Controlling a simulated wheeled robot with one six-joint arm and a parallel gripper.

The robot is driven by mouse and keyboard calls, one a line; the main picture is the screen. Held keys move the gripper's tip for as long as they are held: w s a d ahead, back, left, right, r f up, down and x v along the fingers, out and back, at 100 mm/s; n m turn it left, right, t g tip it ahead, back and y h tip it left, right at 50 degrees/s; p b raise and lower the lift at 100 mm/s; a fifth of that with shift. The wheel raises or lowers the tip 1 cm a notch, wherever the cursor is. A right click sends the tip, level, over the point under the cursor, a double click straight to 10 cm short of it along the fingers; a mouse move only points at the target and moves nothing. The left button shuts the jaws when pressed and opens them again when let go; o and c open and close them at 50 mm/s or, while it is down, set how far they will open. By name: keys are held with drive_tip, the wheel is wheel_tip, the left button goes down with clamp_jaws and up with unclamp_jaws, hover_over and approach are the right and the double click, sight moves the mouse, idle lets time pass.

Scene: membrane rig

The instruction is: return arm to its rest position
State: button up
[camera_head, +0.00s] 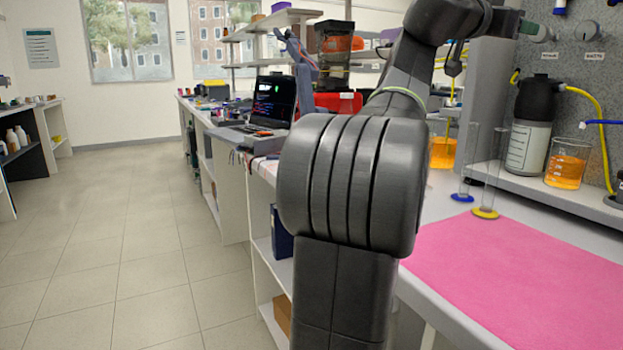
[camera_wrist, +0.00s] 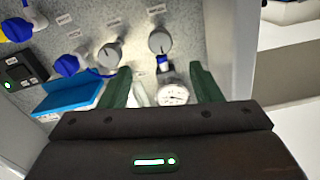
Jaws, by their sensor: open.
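My arm rises in front of the head view and bends over to the upper right, towards the grey speckled panel (camera_head: 575,65). My gripper (camera_wrist: 160,84) shows in the wrist view with its two green fingers spread apart. Nothing is clearly held between them. A round white gauge (camera_wrist: 174,95) on the panel shows in the gap, beyond the fingers. Two grey knobs, a left one (camera_wrist: 110,54) and a right one (camera_wrist: 159,40), sit on the panel above the fingers. In the head view the fingertips are too small to make out well.
A pink mat (camera_head: 515,285) covers the near bench. Two glass cylinders with a blue base (camera_head: 462,197) and a yellow base (camera_head: 485,213), a dark-topped bottle (camera_head: 530,140) and an orange-filled beaker (camera_head: 566,168) stand near the panel. The floor at left (camera_head: 130,250) is clear.

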sight(543, 35)
drive_tip(key=p+x, duration=0.3)
drive_tip(key=x, duration=1)
drive_tip(key=shift+w+d, duration=0.2)
drive_tip(key=shift+d, duration=0.05)
drive_tip(key=shift+w+f+n, duration=0.1)
drive_tip(key=shift+n, duration=0.3)
drive_tip(key=shift+a+n+p, duration=0.1)
drive_tip(key=shift+n+p, duration=0.4)
drive_tip(key=shift+n, duration=0.5)
drive_tip(key=shift+n+p, duration=0.35)
drive_tip(key=shift+n, duration=0.65)
drive_tip(key=n+p, duration=0.2)
drive_tip(key=n, duration=0.3)
drive_tip(key=shift+s, duration=0.2)
drive_tip(key=n+p, duration=0.1)
drive_tip(key=n, duration=0.1)
drive_tip(key=n+p, duration=0.3)
drive_tip(key=n, duration=0.1)
drive_tip(key=shift+r, duration=0.25)
drive_tip(key=n+p, duration=0.1)
drive_tip(key=n, duration=0.1)
drive_tip(key=shift+f+n+p, duration=0.1)
drive_tip(key=shift+n+p, duration=0.2)
drive_tip(key=shift+p, duration=0.1)
drive_tip(key=shift+f+n, duration=0.1)
drive_tip(key=shift+n, duration=0.2)
